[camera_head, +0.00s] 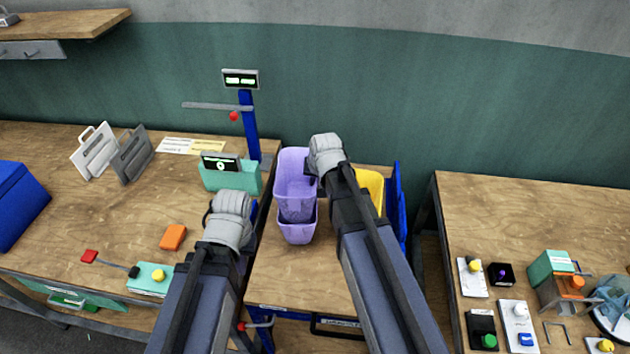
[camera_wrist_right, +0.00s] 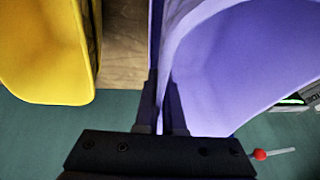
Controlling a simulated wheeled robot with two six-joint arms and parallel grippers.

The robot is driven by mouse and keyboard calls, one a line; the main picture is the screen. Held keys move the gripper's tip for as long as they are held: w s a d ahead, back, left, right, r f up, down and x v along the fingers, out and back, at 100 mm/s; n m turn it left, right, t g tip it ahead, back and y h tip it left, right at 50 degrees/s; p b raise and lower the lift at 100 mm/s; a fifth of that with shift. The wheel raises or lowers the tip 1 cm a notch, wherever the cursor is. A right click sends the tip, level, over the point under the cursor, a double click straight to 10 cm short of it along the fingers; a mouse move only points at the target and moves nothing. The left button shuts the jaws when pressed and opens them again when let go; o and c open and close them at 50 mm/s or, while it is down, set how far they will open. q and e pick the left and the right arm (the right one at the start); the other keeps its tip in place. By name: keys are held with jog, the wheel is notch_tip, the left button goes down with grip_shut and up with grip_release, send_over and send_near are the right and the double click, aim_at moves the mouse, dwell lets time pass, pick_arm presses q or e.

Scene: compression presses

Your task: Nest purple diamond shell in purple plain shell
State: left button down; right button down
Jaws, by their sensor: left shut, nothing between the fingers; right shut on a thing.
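A larger-looking purple shell (camera_head: 293,172) is in the middle of the head view, its lower end over the opening of a second purple shell (camera_head: 297,232) on the bench. How deep it sits inside is unclear. Surface patterns are too small to tell which is diamond or plain. My right gripper (camera_head: 314,180) is shut on the upper shell's right wall. In the right wrist view, the fingers (camera_wrist_right: 162,120) pinch the purple shell's wall (camera_wrist_right: 235,75). My left gripper (camera_head: 212,214) is shut and empty, left of the shells; its fingertips are mostly hidden.
A yellow container (camera_head: 371,188) stands just right of my right arm and also shows in the right wrist view (camera_wrist_right: 45,50). A blue post with a display (camera_head: 248,125) and a teal box (camera_head: 232,179) stand left of the shells. Bare bench lies in front.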

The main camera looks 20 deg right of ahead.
jog(key=shift+f, duration=0.1)
dwell(0.3)
jog(key=shift+f+b, duration=1.2)
jog(key=shift+b, duration=0.1)
jog(key=c, duration=0.9)
grip_release()
jog(key=shift+c, duration=0.2)
jog(key=shift+r, duration=0.2)
jog(key=shift+r+p, duration=4.9)
jog(key=shift+p, duration=0.2)
